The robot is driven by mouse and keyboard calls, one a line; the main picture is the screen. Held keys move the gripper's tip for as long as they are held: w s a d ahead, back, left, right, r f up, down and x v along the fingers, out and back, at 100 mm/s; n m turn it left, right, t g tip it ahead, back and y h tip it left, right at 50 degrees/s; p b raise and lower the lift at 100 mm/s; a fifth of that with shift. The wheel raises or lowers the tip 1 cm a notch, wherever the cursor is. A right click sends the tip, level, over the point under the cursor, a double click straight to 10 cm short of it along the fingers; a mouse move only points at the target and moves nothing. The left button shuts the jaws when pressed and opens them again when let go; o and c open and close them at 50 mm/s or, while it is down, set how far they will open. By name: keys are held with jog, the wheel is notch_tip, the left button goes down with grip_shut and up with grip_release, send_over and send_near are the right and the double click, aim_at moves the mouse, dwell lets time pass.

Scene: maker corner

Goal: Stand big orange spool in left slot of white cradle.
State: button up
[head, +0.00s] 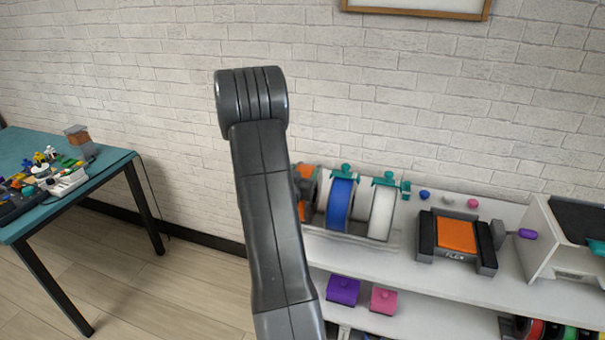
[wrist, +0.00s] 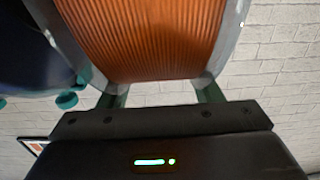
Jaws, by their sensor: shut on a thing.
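The big orange spool (head: 306,177) shows in the head view as a sliver beside my arm, at the left end of the white cradle (head: 352,239). In the wrist view the orange spool (wrist: 145,40) fills the top middle, with clear-grey flanges. My gripper (wrist: 162,96) is shut on it, a finger at each side. In the head view my arm hides most of the spool and the cradle's left end. I cannot tell whether the spool rests in the left slot. A blue spool (head: 340,205) and a white spool (head: 381,212) stand upright to its right.
Teal knobs (head: 390,178) top the cradle's spools. An orange-topped black device (head: 456,237) and a white machine (head: 565,240) stand further right on the white shelf (head: 400,258). Purple (head: 343,290) and pink (head: 383,300) items lie below. A teal table (head: 110,172) stands at left.

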jog(key=shift+r, duration=0.15)
jog(key=o, duration=1.2)
jog(key=shift+s+f, duration=0.1)
jog(key=shift+f, duration=0.1)
jog(key=b+v, duration=0.3)
jog(key=v, duration=1)
jog(key=shift+s+a+r, duration=0.1)
jog(key=shift+s+r, duration=0.05)
jog(key=shift+s, duration=0.2)
